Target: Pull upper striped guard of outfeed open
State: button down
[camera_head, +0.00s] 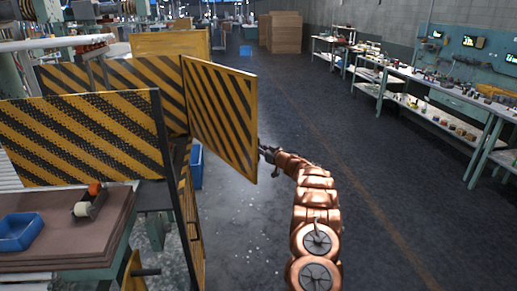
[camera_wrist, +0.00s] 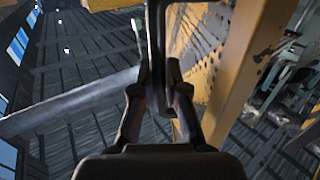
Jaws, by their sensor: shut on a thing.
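The upper striped guard (camera_head: 222,115) is a yellow panel with black diagonal stripes. In the head view it stands swung out at an angle from the other striped panels, its free edge towards the right. My gripper (camera_head: 265,152) is at that free edge, at the end of my copper-coloured arm. In the wrist view my gripper (camera_wrist: 160,95) is shut on a dark upright bar, which looks like the guard's handle (camera_wrist: 156,40). The yellow guard (camera_wrist: 228,75) shows close on the right there. The exact contact is partly hidden by the fingers.
A fixed striped panel (camera_head: 80,137) stands at the left, with a lower striped panel (camera_head: 190,225) below the guard. A brown-topped table (camera_head: 70,240) holds a blue tray (camera_head: 20,231). A blue bin (camera_head: 196,165) sits behind. Open floor (camera_head: 370,220) lies right, towards workbenches (camera_head: 440,95).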

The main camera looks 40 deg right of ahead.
jog(key=shift+r, duration=0.1)
jog(key=c, duration=1.2)
grip_release()
jog(key=shift+s+a, duration=0.2)
jog(key=shift+s, duration=2.8)
jog(key=shift+s+a, duration=0.15)
jog(key=shift+s, duration=2.8)
